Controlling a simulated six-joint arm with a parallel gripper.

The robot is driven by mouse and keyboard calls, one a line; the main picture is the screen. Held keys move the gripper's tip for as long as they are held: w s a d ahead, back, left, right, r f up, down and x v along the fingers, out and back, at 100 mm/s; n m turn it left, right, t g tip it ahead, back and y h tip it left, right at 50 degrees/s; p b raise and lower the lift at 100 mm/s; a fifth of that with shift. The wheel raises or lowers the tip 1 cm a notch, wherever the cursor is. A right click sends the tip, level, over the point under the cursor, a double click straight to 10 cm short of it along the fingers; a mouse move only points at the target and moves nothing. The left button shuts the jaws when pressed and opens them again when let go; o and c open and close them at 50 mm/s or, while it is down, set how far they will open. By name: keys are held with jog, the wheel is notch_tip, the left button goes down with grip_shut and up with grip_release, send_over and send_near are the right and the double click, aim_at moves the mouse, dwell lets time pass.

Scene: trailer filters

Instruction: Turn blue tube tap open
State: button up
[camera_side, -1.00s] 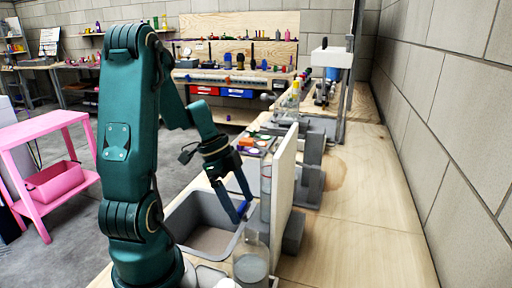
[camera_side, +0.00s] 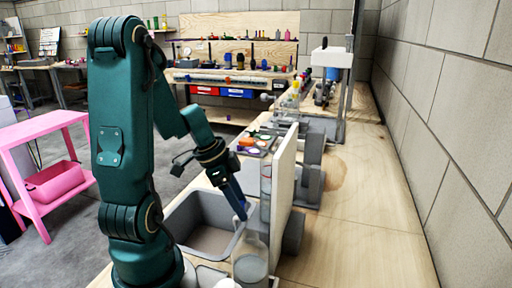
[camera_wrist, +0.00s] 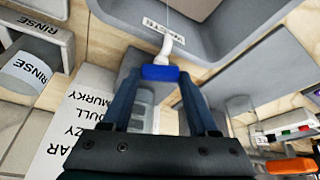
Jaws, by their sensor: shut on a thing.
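The blue tube tap (camera_wrist: 160,73) sits between the fingertips of my gripper (camera_wrist: 162,80) in the wrist view, with a white spout (camera_wrist: 166,48) just beyond it. The fingers are shut on the tap's handle from both sides. In the side view my gripper (camera_side: 241,212) points down beside the upright white panel (camera_side: 283,185), above the right edge of the grey bin. The fingers there overlap, and they mostly hide the tap. I cannot tell how far the tap is turned.
The grey bin (camera_wrist: 137,25), labelled WASTE, lies by the spout. A clear bottle (camera_side: 250,264) stands in front of the panel. A printed card (camera_wrist: 72,125) and RINSE containers (camera_wrist: 15,92) are at the left. An orange object (camera_wrist: 290,166) is at lower right. The bench's right side is clear.

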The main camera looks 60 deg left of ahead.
jog(key=o, duration=1.4)
jog(key=shift+v, duration=2.6)
